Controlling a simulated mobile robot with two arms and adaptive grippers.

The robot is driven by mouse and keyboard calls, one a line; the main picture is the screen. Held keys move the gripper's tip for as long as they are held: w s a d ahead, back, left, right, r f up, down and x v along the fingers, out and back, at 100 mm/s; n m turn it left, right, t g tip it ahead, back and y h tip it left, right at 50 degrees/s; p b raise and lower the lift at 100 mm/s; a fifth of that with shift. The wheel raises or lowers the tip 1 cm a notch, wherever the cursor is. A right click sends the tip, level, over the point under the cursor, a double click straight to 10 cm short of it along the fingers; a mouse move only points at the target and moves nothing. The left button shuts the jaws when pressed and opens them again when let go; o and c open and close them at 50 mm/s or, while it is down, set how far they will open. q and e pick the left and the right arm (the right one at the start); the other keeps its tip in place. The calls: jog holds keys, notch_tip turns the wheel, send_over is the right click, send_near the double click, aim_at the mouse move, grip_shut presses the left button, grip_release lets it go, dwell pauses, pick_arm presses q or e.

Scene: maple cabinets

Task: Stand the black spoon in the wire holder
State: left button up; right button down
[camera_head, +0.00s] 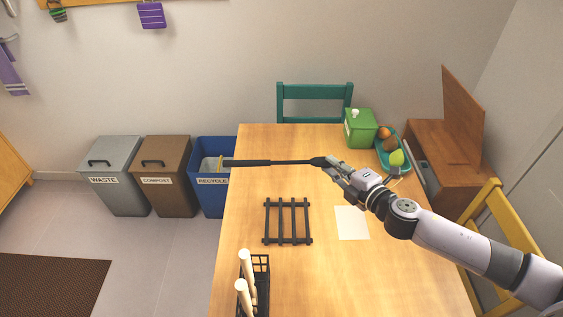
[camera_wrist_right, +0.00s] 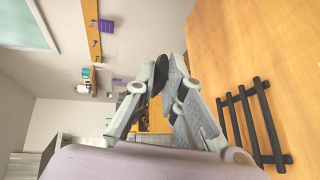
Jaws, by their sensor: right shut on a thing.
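The black spoon (camera_head: 288,162) is held by my right gripper (camera_head: 326,166) above the table. It lies roughly level, its thicker handle end pointing left past the table's left edge; the gripper is shut near the other end. In the right wrist view a dark part of the spoon (camera_wrist_right: 157,75) shows between the fingers. The black wire holder (camera_head: 264,262) stands at the table's front left, well below and left of the gripper. Pale-handled utensils (camera_head: 246,270) stand tilted in it. My left gripper is not in view.
A black slatted rack (camera_head: 288,221) and a white sheet (camera_head: 352,223) lie on the table (camera_head: 330,285). A green box (camera_head: 360,128) and a teal fruit bowl (camera_head: 384,155) stand at the back right. Bins (camera_head: 212,150) stand left of the table. Chairs (camera_head: 314,88) flank it.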

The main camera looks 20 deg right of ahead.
jog(key=shift+f, duration=0.1)
jog(key=b, duration=0.5)
send_over(325, 217)
notch_tip(325, 217, down, 14)
jog(key=shift+w+f, duration=0.1)
jog(key=shift+f, duration=0.15)
notch_tip(325, 217, down, 4)
jog(key=shift+f+b, duration=0.1)
jog(key=shift+b, duration=0.95)
jog(key=shift+f, duration=0.4)
jog(key=c, duration=1.7)
grip_release()
jog(key=shift+f, duration=0.15)
